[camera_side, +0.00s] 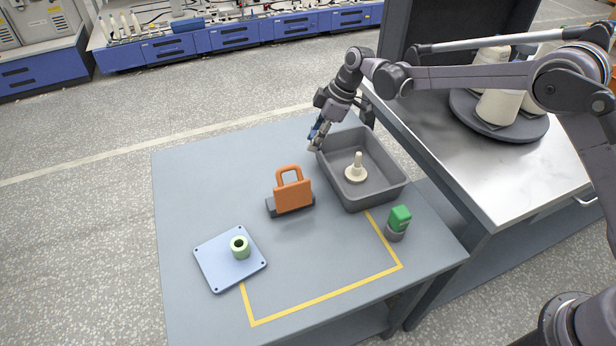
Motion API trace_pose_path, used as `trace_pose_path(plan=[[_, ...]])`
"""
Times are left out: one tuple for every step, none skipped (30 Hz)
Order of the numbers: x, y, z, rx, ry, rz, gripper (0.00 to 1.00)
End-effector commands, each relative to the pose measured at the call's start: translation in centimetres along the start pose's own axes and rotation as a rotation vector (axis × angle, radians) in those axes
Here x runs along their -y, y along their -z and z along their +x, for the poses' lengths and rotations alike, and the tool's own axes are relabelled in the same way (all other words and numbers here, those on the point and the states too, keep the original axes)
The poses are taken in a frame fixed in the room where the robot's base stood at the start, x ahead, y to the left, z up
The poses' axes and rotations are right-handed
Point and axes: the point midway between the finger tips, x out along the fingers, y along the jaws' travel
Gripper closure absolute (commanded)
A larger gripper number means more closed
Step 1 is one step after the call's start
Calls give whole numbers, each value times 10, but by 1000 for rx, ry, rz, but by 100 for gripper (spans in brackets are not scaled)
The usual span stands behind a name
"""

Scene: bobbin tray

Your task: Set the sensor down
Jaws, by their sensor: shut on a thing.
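My gripper (320,134) is at the left rim of the grey tray, near its far left corner. It is shut on a small blue and pale thing (314,134), which I take to be the sensor. The fingers hide much of it, and it is too small to make out its shape. Whether its lower end touches the table or hangs just above it, I cannot tell.
The grey tray (335,181) holds a cream bobbin (356,169). An orange handled block (293,196) on a dark base stands left of it. A green-topped piece (399,219) is in front. The table's far left is clear.

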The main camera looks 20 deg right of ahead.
Motion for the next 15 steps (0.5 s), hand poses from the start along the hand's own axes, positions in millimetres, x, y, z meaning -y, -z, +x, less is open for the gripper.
trace_pose_path(plan=[[4,7,10,0,1,-4,100],[6,11,16,0,1,-5,100],[8,16,23,0,1,-4,100],[10,20,28,1,1,-4,100],[12,24,34,1,1,-5,100],[14,29,41,1,1,-3,100],[16,33,46,1,1,-4,100],[18,37,52,1,1,-4,100],[20,42,59,0,1,-3,100],[21,46,64,0,0,-3,100],[23,49,69,0,0,-3,100],[25,53,74,0,0,-3,100],[26,56,78,0,0,-2,100],[27,58,81,0,0,-1,100],[28,61,85,0,0,-1,100]])
